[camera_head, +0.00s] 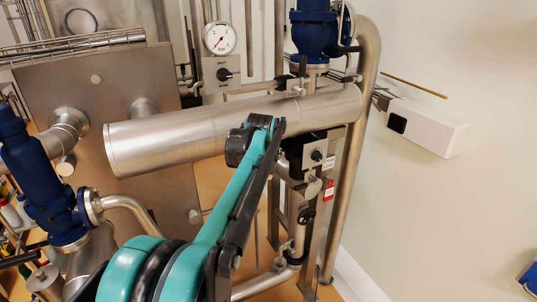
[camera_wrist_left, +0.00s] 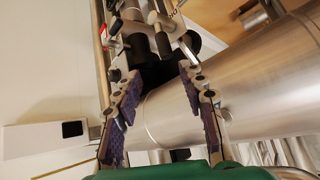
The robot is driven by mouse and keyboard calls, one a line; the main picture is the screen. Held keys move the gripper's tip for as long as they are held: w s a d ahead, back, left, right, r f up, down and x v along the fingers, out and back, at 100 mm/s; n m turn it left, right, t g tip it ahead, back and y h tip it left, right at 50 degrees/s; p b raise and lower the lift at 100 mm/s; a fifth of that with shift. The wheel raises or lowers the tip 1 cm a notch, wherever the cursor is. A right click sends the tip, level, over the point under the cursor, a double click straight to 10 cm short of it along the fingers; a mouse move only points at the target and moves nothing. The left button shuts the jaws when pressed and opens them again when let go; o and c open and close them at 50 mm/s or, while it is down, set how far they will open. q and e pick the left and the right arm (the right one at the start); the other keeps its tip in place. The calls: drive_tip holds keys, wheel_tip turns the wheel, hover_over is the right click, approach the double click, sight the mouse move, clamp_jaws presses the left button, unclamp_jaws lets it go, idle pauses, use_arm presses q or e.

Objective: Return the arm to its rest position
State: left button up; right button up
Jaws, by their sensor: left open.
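My left arm (camera_head: 238,195), teal and black, reaches up from the bottom of the head view. Its far end lies in front of the large steel cylinder (camera_head: 180,133). My left gripper cannot be made out in the head view. In the left wrist view, my left gripper (camera_wrist_left: 160,80) is open, its two purple-padded fingers spread apart with nothing held between them. Beyond the fingers are dark fittings, and the steel cylinder (camera_wrist_left: 245,85) fills the right side behind the right finger. Contact with it cannot be judged. My right gripper is not in view.
A switch box with a black knob (camera_head: 316,155) and a red tag (camera_head: 328,190) sit right of the arm's end. A gauge (camera_head: 219,38) stands above, a blue valve (camera_head: 35,165) at left. A white wall box (camera_head: 427,125) is at right, with open space below it.

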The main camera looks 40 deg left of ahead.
use_arm(q)
drive_tip(key=shift+f, duration=0.1)
drive_tip(key=s+d+f+m+h+b, duration=0.1)
drive_tip(key=s+d+f+b, duration=0.4)
drive_tip(key=d+f+b, duration=0.4)
drive_tip(key=s+d+f+m+h+b, duration=0.1)
drive_tip(key=s+d+f+b, duration=0.5)
drive_tip(key=f, duration=0.4)
drive_tip(key=s+d+f+b, duration=0.4)
drive_tip(key=s+f+b, duration=0.1)
drive_tip(key=f, duration=0.4)
drive_tip(key=s+d+f+m+h+b, duration=0.1)
drive_tip(key=s+d+f+b, duration=0.4)
drive_tip(key=f, duration=0.5)
drive_tip(key=s+d+f+m+h+b, duration=0.1)
drive_tip(key=s+d+f+b, duration=0.4)
drive_tip(key=f, duration=0.5)
drive_tip(key=shift+s+d+f+b, duration=0.25)
drive_tip(key=shift+s+b, duration=0.2)
drive_tip(key=shift+b, duration=0.7)
